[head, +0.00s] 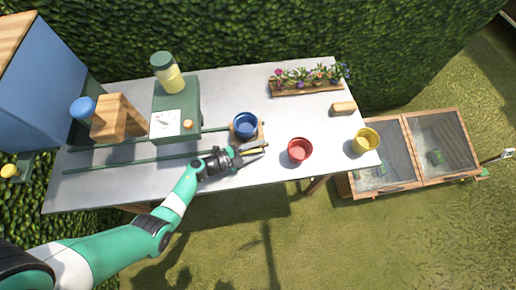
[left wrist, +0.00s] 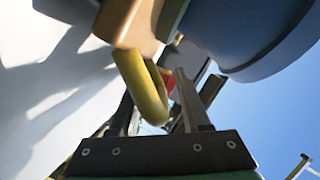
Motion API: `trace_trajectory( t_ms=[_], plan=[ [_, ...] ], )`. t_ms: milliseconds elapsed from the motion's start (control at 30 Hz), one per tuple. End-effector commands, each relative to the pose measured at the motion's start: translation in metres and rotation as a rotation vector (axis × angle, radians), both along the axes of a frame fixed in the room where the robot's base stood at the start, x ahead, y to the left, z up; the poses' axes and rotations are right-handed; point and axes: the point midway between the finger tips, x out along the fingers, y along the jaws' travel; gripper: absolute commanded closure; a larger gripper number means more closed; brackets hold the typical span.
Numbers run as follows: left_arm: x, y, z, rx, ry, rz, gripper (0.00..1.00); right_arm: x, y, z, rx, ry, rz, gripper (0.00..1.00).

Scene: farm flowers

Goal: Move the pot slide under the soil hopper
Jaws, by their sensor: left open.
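The pot slide (head: 262,133) is a small wooden board carrying a blue pot (head: 245,124), at the right end of two green rails. A yellow handle (left wrist: 143,85) juts from the board (left wrist: 128,22) in the left wrist view, with the blue pot (left wrist: 255,35) above right. My left gripper (head: 253,152) is at the slide's near side, open, with the handle between or just beyond its fingers; contact cannot be told.
A red pot (head: 299,150) and a yellow pot (head: 366,140) stand to the right on the grey table (head: 225,85). A flower planter (head: 308,88) is at the back, near a small tan block (head: 343,108). The rails (head: 130,160) left of the slide look clear.

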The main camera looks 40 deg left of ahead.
Motion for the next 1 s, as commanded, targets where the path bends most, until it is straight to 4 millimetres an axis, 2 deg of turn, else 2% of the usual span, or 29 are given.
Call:
trace_trajectory(
  t_ms=[67,100,300,367,1000],
  plan=[
    [-0.0002,0.0002,0.0003,0.000,0.000,0.000,0.53,0.0000,0.0000,0.0004,0.000,0.000,0.000,0.50],
    [-0.0003,0.0002,0.0003,0.000,0.000,0.000,0.57,0.0000,0.0000,0.0004,0.000,0.000,0.000,0.50],
    [-0.0002,0.0005,0.0006,0.000,-0.001,0.001,0.93,-0.0001,0.0000,0.0005,0.000,0.000,0.000,0.50],
    [-0.0001,0.0006,0.0010,0.001,-0.002,0.001,1.00,-0.0001,0.0000,0.0005,0.000,0.000,0.000,0.50],
    [0.0015,0.0019,0.0043,0.002,-0.009,0.002,1.00,0.0000,0.0000,0.0008,0.000,0.000,0.000,0.50]
  ],
)
